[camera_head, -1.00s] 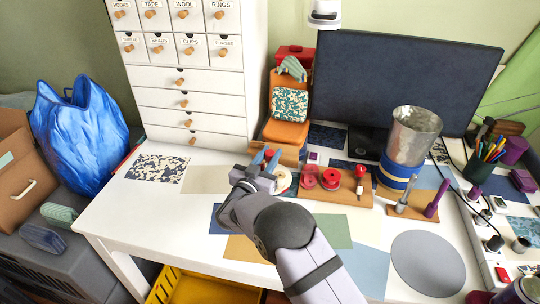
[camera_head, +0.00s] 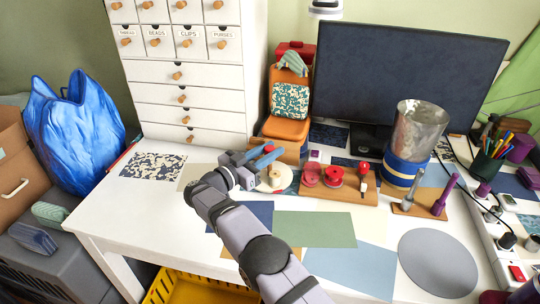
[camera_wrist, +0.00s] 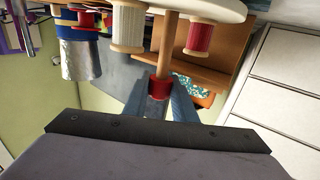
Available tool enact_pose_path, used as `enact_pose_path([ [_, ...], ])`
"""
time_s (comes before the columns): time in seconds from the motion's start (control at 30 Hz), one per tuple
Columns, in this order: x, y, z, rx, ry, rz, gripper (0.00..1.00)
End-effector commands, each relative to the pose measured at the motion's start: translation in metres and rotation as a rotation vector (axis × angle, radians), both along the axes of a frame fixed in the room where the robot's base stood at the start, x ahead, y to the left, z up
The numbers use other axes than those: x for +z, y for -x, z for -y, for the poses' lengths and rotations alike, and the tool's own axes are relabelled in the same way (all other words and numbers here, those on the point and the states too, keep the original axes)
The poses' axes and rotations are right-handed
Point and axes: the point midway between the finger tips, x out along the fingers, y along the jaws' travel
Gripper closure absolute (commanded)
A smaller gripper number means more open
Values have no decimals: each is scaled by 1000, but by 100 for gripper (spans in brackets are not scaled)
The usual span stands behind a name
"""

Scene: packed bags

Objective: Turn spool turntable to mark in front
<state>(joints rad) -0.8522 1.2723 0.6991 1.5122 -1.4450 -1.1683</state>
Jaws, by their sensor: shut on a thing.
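The spool turntable is a pale round disc with spools standing on it. In the head view the turntable (camera_head: 289,189) is partly hidden by my gripper (camera_head: 266,158). In the wrist view, which is upside down, the disc (camera_wrist: 222,9) carries a cream spool (camera_wrist: 128,28) and a red spool (camera_wrist: 200,38). A wooden post (camera_wrist: 168,45) rises from it, with a red piece (camera_wrist: 159,86) at its end. My gripper (camera_wrist: 160,98) is shut on this red piece, with one blue-grey finger on each side. I cannot make out a mark.
A wooden board (camera_head: 345,196) with red spools stands just right of the turntable. A metal cup (camera_head: 420,130) with a blue band stands further right. White drawers (camera_head: 188,100) and an orange stand (camera_head: 287,130) are behind. Flat coloured sheets (camera_head: 315,229) cover the table in front.

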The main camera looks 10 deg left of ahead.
Motion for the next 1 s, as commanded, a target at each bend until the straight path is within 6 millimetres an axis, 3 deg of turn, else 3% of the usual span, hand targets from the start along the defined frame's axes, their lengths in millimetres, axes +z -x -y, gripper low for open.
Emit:
enact_pose_path([
  [0.37,4,0,-1,-7,-5,1,100],
  [0.4,4,0,-1,-7,-5,1,73],
  [0.47,4,0,-1,-7,-6,2,59],
  [0.5,3,0,-1,-7,-5,1,57],
  [0.83,1,2,-2,-7,-5,-2,57],
  [1.0,1,14,-10,-6,-5,-2,57],
])
